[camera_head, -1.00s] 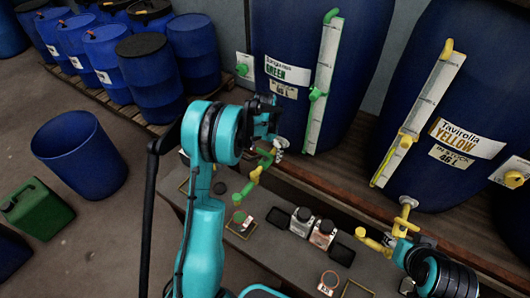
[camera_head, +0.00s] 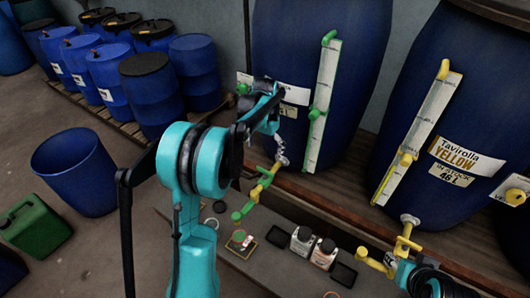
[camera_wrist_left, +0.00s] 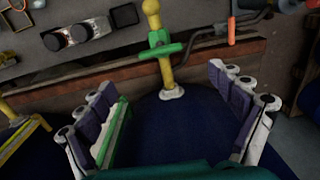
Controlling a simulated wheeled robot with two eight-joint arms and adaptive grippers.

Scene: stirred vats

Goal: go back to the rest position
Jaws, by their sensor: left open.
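My left gripper (camera_head: 265,100) is raised in front of the left blue vat (camera_head: 350,60) in the head view, hiding part of its label. In the left wrist view its fingers (camera_wrist_left: 165,95) are spread wide with nothing between them. The vat's tap (camera_wrist_left: 163,48), yellow with a green handle, shows beyond the fingertips, apart from them. The same tap (camera_head: 262,185) is below the gripper in the head view. My right arm shows at the lower right, near the yellow tap (camera_head: 403,240) of the right vat. The jaws of the right gripper (camera_head: 424,263) cannot be made out.
A grey bench (camera_head: 225,250) below the taps carries small bottles (camera_head: 302,240) and dark trays (camera_head: 343,274). The right vat (camera_head: 430,100) is labelled Tavirolla Yellow. An open blue barrel (camera_head: 75,175) and a green jerrycan (camera_head: 35,228) stand left, with several blue drums behind.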

